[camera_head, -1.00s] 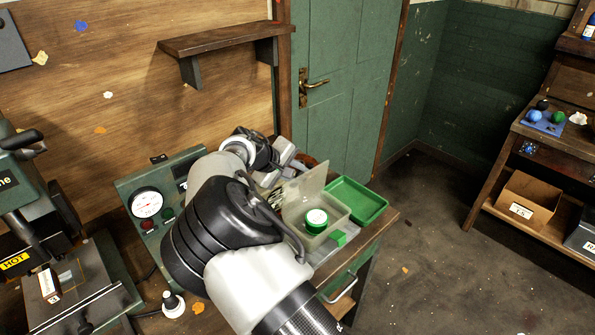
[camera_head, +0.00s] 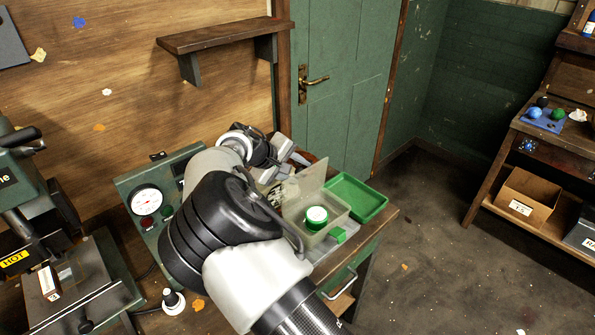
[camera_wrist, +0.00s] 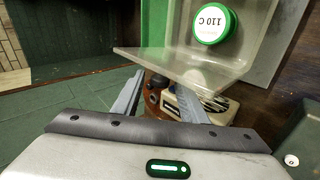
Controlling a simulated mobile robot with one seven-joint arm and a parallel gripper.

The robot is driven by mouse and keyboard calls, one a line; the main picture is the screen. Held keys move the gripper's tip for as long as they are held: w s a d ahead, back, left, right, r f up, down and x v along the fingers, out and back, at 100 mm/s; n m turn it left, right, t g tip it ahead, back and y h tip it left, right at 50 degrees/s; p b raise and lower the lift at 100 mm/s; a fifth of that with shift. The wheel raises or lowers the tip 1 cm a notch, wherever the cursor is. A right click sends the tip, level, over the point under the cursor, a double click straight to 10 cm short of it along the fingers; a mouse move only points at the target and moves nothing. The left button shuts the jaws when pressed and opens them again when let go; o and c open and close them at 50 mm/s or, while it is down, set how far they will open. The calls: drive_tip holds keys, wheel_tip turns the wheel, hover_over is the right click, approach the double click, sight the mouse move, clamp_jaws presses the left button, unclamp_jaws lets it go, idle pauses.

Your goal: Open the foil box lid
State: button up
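The foil box (camera_head: 335,228) is a translucent box on the bench. Its clear lid (camera_head: 308,182) stands raised and tilted up at the back-left edge. Inside sits a green disc with a white top (camera_head: 316,215), marked 110 C in the wrist view (camera_wrist: 212,22). The wrist view also shows the lid as a clear sheet (camera_wrist: 175,68) just beyond my fingers. My gripper (camera_wrist: 160,98) is open, with its two fingers apart and nothing seen between them. In the head view my gripper (camera_head: 290,152) is behind the lid; my forearm partly hides the area left of the box.
A green tray (camera_head: 372,207) lies right of the box, and a small green block (camera_head: 338,235) is at its front. A gauge panel (camera_head: 145,200) stands left of my arm. A brown round container (camera_wrist: 153,80) lies beyond my fingers. A door (camera_head: 345,85) is behind.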

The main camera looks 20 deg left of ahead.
drive_tip(key=b+v, duration=0.1)
drive_tip(key=v, duration=1.6)
drive_tip(key=shift+w, duration=0.1)
drive_tip(key=w+d+r+m+g+y, duration=0.1)
drive_tip(key=d+r+m+g, duration=0.2)
drive_tip(key=d, duration=1.2)
drive_tip(key=w+d+r+m+g+y, duration=0.1)
drive_tip(key=w+d+r+m+g, duration=0.2)
drive_tip(key=d, duration=1.2)
drive_tip(key=s+d+r+m+t, duration=0.1)
drive_tip(key=s+d+m, duration=0.2)
drive_tip(key=s+d, duration=0.6)
drive_tip(key=s+d+r+m+t+y, duration=0.1)
drive_tip(key=s+d+m+t, duration=0.1)
drive_tip(key=s+d, duration=0.8)
drive_tip(key=s+m, duration=0.1)
drive_tip(key=s, duration=0.3)
drive_tip(key=shift+r+m+p, duration=0.3)
drive_tip(key=shift+r+m, duration=0.05)
drive_tip(key=shift+m, duration=0.05)
